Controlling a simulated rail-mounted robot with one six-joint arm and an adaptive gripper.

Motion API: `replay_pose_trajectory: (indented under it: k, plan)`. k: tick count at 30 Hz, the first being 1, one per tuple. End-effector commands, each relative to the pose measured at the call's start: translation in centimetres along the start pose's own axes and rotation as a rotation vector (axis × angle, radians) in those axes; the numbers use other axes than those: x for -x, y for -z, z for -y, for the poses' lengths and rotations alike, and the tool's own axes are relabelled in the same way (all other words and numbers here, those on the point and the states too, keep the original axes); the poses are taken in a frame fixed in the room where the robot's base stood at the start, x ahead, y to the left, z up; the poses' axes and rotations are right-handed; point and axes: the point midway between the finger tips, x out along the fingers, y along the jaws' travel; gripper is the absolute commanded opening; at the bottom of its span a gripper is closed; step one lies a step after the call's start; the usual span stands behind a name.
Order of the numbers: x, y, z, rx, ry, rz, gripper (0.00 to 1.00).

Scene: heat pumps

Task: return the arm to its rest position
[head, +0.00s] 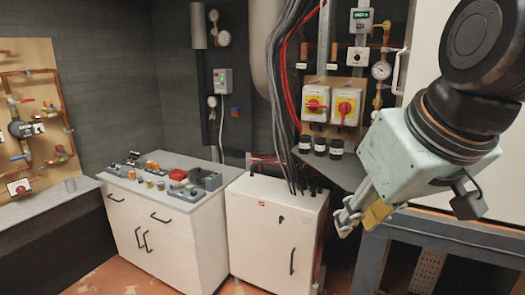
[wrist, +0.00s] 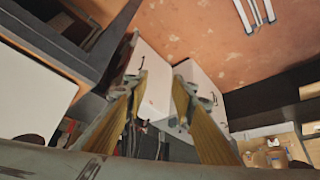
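My gripper (head: 356,222) hangs at the right of the head view, on the pale wrist of my arm, pointing down and left. In the wrist view its two yellow-padded fingers (wrist: 156,92) stand apart with nothing between them, so it is open and empty. It is in the air in front of the white cabinet (head: 277,235) and touches nothing that I can see. Part of my arm is cut off by the right edge of the head view.
A counter (head: 128,180) with several small parts stands left of the cabinet. Two red-and-yellow switches (head: 345,106) and a gauge (head: 381,70) are on the back wall. A grey bench frame (head: 372,262) is at the lower right. Orange floor (wrist: 200,35) is open in front.

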Motion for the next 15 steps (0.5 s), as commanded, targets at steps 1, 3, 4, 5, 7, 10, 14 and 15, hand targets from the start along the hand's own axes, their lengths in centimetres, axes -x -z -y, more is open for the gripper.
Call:
replay_pose_trajectory:
  k: [1, 3, 4, 5, 7, 10, 14, 15]
  plan:
    - [0.1, -1.6, 0.0, -0.017, -0.002, 0.015, 0.24]
    - [0.5, -3.6, 0.0, -0.042, -0.007, 0.039, 0.24]
    - [0.6, -4.6, 0.1, -0.054, -0.010, 0.050, 0.24]
    - [0.8, -5.5, 0.1, -0.065, -0.012, 0.060, 0.24]
    - [1.1, -7.6, 0.1, -0.092, -0.019, 0.086, 0.24]
    - [1.6, -10.6, 0.1, -0.131, -0.030, 0.121, 0.24]
    - [2.1, -13.9, 0.1, -0.174, -0.046, 0.161, 0.24]
    - [2.2, -14.7, 0.1, -0.186, -0.050, 0.170, 0.24]
